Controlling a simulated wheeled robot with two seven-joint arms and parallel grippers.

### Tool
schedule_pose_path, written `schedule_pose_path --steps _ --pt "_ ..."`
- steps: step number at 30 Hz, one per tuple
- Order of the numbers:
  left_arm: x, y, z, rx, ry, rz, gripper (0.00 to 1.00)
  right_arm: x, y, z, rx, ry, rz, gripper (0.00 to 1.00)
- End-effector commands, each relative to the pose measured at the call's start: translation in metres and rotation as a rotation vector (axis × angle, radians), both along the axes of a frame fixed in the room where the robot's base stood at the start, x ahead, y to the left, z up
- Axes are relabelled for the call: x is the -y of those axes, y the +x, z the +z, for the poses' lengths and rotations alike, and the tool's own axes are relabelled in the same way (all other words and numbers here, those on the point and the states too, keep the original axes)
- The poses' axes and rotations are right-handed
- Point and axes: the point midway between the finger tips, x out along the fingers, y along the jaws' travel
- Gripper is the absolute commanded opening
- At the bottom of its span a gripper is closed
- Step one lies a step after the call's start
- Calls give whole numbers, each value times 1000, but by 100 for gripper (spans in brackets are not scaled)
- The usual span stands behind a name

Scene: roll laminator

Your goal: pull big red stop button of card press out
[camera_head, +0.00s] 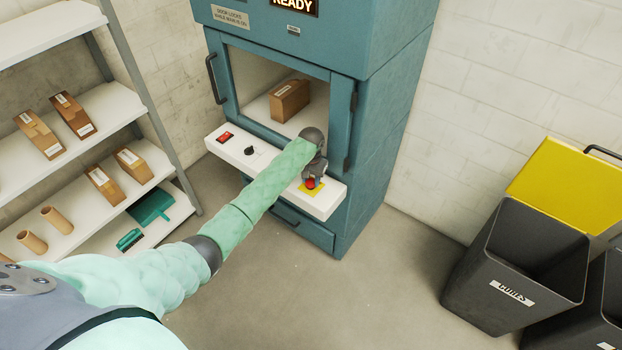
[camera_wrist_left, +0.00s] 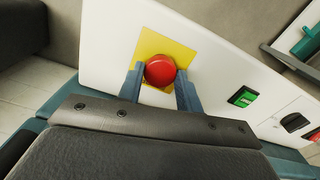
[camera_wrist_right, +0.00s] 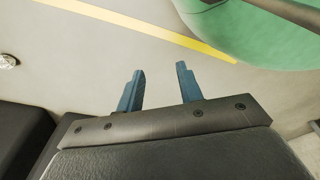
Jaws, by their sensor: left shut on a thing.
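The big red stop button (camera_head: 311,184) sits on a yellow square plate at the right end of the machine's white control panel (camera_head: 324,202). My left gripper (camera_head: 314,174) is at the button, with its arm reaching across the panel. In the left wrist view the red button (camera_wrist_left: 160,70) lies between the two blue fingers of my left gripper (camera_wrist_left: 159,74), which are shut on its sides. The button's stem is hidden. My right gripper (camera_wrist_right: 158,72) shows in the right wrist view with its fingers apart and nothing between them, over the floor.
The panel also carries a red switch (camera_head: 226,137), a black knob (camera_head: 249,151) and a green switch (camera_wrist_left: 242,96). A brown box (camera_head: 289,100) is behind the machine's window. Shelves (camera_head: 75,145) stand left, dark bins (camera_head: 520,262) right. The floor between is clear.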

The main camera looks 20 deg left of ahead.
Motion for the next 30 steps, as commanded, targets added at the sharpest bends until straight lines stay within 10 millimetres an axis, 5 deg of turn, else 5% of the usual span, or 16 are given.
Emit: schedule_pose_path --steps 1,2,5,17,30 --pt "0 3 5 6 -1 1 0 1 0 1 0 0 0 36" --pt "0 3 5 7 -1 1 39 1 0 1 0 -1 0 36" --pt "0 3 5 6 -1 1 57 1 1 1 0 -1 0 36" --pt "0 2 9 5 -1 1 57 3 1 -3 -1 -3 -1 36" --pt "0 2 70 7 -1 0 57 -14 45 19 20 8 -4 36"
